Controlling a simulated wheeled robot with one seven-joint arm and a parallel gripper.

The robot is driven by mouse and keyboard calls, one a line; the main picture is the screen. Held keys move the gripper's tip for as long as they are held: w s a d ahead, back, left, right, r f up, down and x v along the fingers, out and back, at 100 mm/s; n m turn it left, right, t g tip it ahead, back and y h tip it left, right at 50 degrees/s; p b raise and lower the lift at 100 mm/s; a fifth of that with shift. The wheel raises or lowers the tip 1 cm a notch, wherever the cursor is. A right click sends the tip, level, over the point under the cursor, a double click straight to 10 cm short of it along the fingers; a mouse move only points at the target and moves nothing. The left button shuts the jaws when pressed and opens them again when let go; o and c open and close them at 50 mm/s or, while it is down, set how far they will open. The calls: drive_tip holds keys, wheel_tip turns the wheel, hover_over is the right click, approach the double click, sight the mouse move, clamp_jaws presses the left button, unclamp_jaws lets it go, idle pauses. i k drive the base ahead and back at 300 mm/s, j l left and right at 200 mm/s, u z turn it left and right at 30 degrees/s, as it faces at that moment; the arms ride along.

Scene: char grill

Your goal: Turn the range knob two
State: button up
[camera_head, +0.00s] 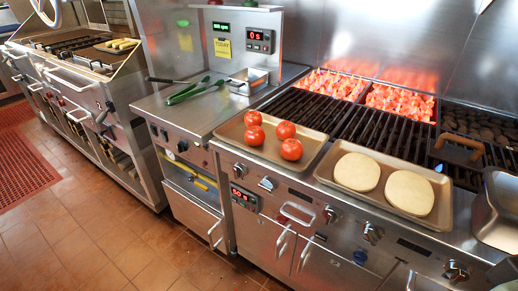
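Several metal knobs sit along the front panel of the char grill range (300,190). My gripper is not in view, and nothing is seen touching the knobs.
A tray (235,133) of tomatoes and a tray (445,215) with two pale rounds lie above the panel. Glowing coals (400,101) are behind the grates. Tongs (195,91) lie on the left counter. A metal pan (497,207) is at the right edge. Floor (110,240) is clear in front.

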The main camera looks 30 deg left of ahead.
sight(268, 183)
drive_tip(key=u, duration=1.25)
